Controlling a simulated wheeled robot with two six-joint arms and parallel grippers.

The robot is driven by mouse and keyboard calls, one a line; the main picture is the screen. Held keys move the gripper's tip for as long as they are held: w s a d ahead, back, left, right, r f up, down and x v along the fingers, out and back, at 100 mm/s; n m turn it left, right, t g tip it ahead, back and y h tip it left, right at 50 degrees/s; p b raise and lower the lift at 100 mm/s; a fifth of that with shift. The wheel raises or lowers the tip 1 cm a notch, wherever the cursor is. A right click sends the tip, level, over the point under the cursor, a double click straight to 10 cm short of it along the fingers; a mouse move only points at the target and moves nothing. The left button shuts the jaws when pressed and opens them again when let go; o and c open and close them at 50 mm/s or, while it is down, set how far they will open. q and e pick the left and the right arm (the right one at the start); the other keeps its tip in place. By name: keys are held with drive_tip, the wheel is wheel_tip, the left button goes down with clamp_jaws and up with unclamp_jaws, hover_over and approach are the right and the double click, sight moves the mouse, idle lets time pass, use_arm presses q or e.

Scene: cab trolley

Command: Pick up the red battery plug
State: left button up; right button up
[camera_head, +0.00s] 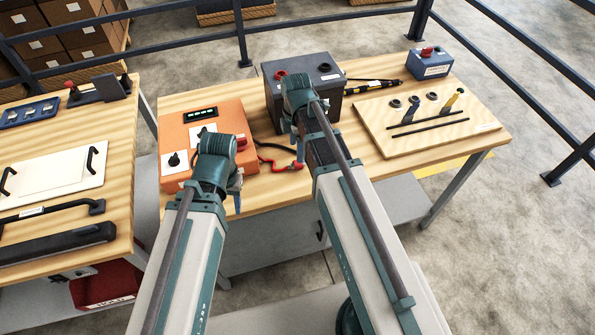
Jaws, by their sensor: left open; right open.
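The red battery plug (297,163) appears as a small red piece on the wooden table, at the end of a red and black cable in front of the black battery box (325,78). My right gripper (296,143) is open, close above and behind the plug in the picture. Whether it touches the plug cannot be told, as my arm covers part of this spot. My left gripper (235,200) is open and empty at the table's front edge, in front of the orange charger box (222,117).
A wooden board (455,135) with tools and dark bars lies to the right. A blue-grey box (429,65) with a red knob stands at the back right. Another bench (120,215) stands at the left. Dark railings (180,43) run behind.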

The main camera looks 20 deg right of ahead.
sight(297, 165)
drive_tip(key=shift+s+d+f+b, duration=0.1)
drive_tip(key=shift+f+b, duration=1.45)
drive_tip(key=shift+f, duration=0.25)
drive_tip(key=shift+s+d+f+b, duration=0.1)
drive_tip(key=shift+f+b, duration=1.4)
drive_tip(key=shift+f, duration=0.3)
drive_tip(key=shift+r, duration=0.1)
clamp_jaws()
